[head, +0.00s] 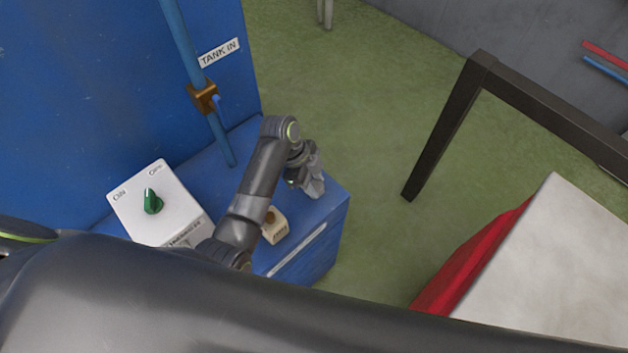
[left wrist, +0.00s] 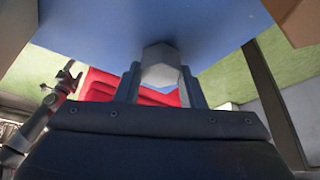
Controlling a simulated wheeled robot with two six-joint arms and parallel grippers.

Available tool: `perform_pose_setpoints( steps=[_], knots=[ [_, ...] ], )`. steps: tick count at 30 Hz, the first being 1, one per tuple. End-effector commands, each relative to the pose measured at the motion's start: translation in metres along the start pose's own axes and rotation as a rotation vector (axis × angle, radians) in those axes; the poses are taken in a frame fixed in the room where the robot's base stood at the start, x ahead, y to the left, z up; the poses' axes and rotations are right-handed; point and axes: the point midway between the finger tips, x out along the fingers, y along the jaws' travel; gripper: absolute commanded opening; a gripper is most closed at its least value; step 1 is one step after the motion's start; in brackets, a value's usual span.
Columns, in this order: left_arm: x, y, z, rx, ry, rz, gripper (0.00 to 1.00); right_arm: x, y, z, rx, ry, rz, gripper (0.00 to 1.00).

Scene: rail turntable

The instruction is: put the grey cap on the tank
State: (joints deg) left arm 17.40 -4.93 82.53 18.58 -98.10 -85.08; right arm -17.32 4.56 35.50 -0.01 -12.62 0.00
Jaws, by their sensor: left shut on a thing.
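My left gripper (head: 312,187) reaches over the right end of the blue cabinet top (head: 322,206). In the left wrist view its two fingers (left wrist: 161,86) are shut on the grey cap (left wrist: 160,58), a pale grey, many-sided piece. A broad blue surface (left wrist: 150,22) lies just beyond the cap in that view; I cannot tell whether they touch. In the head view the cap cannot be told apart from the fingertips. The tank's opening is not clearly seen.
A white switch box (head: 130,204) with a green knob (head: 153,201) stands left of my arm. A small beige labelled block (head: 275,232) sits near my forearm. A blue pipe (head: 182,45) with a brass valve (head: 203,97) rises behind. A dark frame (head: 447,125) stands right, beyond open green floor.

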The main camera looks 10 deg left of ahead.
Motion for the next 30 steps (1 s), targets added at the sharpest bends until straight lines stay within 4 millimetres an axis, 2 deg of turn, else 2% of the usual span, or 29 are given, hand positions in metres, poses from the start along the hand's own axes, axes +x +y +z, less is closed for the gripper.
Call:
perform_pose_setpoints(
  steps=[6,7,12,23,30],
  knots=[
    [0.002,0.000,0.001,-0.001,0.000,0.000,0.08,0.001,0.002,-0.001,-0.001,0.001,0.002,0.76],
    [0.002,0.000,0.001,-0.001,0.000,0.000,0.37,0.001,0.002,-0.001,-0.001,0.001,0.002,0.76],
    [0.002,0.000,0.001,-0.001,0.000,0.000,0.57,0.001,0.002,-0.002,-0.001,0.002,0.002,0.76],
    [-0.004,-0.001,0.000,0.000,0.000,-0.001,0.57,0.001,0.002,-0.002,-0.001,0.003,0.002,0.76],
    [-0.041,-0.002,0.001,0.001,-0.001,-0.004,0.57,0.005,0.001,-0.002,-0.001,0.004,0.002,0.76]
  ],
)
